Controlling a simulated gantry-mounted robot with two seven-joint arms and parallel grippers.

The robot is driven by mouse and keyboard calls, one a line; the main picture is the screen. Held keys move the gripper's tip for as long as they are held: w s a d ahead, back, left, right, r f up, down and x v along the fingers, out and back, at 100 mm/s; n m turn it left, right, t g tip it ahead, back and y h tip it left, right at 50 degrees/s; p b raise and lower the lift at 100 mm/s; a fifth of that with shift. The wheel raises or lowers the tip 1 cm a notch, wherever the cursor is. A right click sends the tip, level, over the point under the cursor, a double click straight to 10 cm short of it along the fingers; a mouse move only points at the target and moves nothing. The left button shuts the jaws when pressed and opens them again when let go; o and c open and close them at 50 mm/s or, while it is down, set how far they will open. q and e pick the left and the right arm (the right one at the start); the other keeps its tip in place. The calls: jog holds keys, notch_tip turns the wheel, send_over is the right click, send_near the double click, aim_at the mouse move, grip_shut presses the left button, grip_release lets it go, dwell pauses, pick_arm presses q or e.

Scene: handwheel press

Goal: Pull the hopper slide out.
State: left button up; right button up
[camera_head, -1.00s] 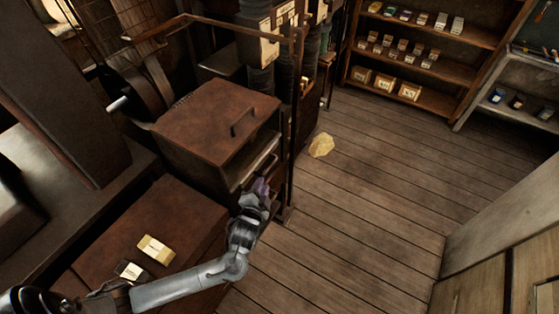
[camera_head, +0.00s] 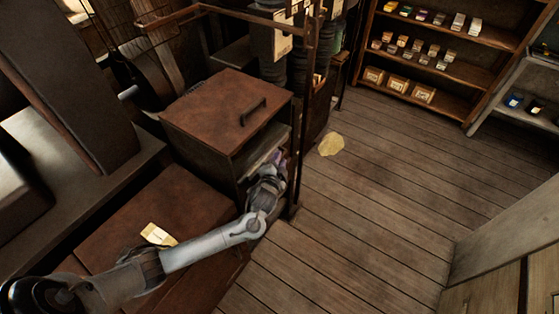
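The hopper (camera_head: 226,110) is a rusty brown metal box with a dark bar handle on its lid. The hopper slide (camera_head: 262,150) shows as a pale strip at the open slot in the hopper's right-hand face. My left gripper (camera_head: 276,160) is at this slot, by the slide's edge. The fingers are small, purplish and partly hidden by my wrist, so I cannot tell whether they are open or shut on the slide. My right gripper is not in view.
A dark upright post (camera_head: 301,120) stands just right of my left gripper. A brown bench top (camera_head: 150,215) with a pale card (camera_head: 158,235) lies below the arm. The plank floor (camera_head: 380,190) to the right is clear except for a yellowish piece (camera_head: 331,145). Shelves (camera_head: 440,65) stand at the back.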

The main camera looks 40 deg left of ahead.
pick_arm(q)
jog(key=shift+w+a+f, duration=0.1)
jog(key=shift+w+a, duration=0.15)
jog(key=shift+w, duration=0.15)
grip_shut()
jog(key=shift+d, duration=0.1)
